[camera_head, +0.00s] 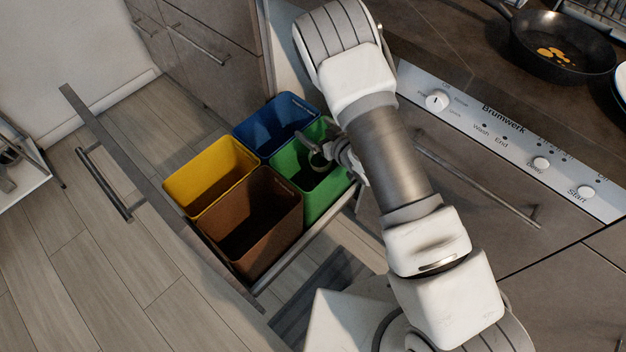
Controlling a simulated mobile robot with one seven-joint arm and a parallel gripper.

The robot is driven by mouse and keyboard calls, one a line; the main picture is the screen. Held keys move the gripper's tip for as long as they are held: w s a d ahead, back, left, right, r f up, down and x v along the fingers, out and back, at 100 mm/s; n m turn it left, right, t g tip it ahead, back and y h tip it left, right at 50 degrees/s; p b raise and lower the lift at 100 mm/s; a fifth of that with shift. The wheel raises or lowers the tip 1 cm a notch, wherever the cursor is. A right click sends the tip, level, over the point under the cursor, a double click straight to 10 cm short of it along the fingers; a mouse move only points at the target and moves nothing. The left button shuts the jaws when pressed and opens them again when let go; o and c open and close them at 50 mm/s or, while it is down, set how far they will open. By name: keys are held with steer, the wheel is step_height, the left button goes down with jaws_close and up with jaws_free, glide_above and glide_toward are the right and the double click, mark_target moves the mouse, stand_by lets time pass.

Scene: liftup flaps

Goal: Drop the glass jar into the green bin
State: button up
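A dark, rounded, ring-like shape shows at the fingers. I cannot tell whether it is the glass jar or part of the gripper. The glass jar is not clearly visible anywhere. Whether the fingers are open or shut cannot be made out.
Blue (278,124), yellow (211,174) and brown (252,226) bins sit beside the green one. The drawer front (150,185) with its handle stands out over the wood floor. A pan (562,45) rests on the counter, above the appliance panel (500,130).

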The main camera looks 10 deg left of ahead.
steer(key=shift+s+d, duration=0.1)
steer(key=p+v, duration=0.4)
steer(key=v, duration=1.3)
steer(key=shift+p, duration=0.4)
steer(key=shift+s+r, duration=0.1)
steer(key=shift+s, duration=0.05)
